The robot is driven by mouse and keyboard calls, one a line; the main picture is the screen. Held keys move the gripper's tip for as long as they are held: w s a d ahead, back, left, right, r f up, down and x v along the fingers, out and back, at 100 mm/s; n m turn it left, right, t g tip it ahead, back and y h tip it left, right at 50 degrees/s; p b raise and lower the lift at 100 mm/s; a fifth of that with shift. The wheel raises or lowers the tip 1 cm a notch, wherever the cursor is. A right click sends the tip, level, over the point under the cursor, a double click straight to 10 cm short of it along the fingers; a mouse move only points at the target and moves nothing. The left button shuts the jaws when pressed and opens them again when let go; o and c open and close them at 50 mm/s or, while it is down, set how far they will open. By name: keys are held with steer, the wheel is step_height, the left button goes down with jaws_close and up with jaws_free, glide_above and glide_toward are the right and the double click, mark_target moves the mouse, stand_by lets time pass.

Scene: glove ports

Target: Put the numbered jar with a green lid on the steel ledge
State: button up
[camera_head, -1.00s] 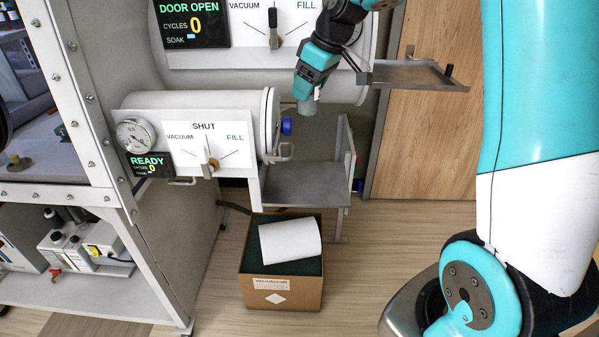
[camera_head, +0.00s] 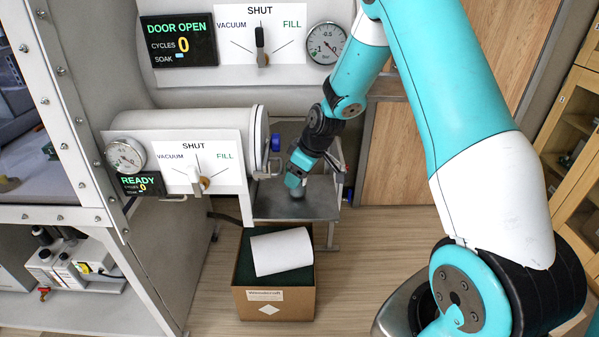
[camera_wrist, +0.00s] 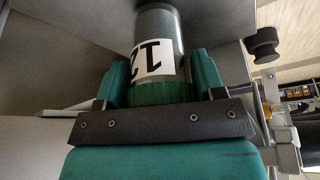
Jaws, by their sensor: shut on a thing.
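The jar (camera_wrist: 158,35) is grey with a white label that appears to read 12, upside down in the wrist view. Its green lid (camera_wrist: 160,92) sits between my fingers. My gripper (camera_wrist: 160,85) is shut on the jar at the lid. In the head view my gripper (camera_head: 295,181) points down over the steel ledge (camera_head: 267,207), with the jar's lower part (camera_head: 297,193) showing beneath it. The jar is at or just above the ledge surface; I cannot tell whether it touches.
A cardboard box (camera_head: 273,303) with a white roll (camera_head: 281,251) is on the floor below the ledge. Bare ledge lies left of the jar.

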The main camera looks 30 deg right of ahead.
steer(key=shift+f, duration=0.2)
steer(key=shift+f, duration=0.2)
steer(key=o, duration=0.9)
steer(key=shift+r, duration=0.1)
steer(key=shift+o, duration=0.2)
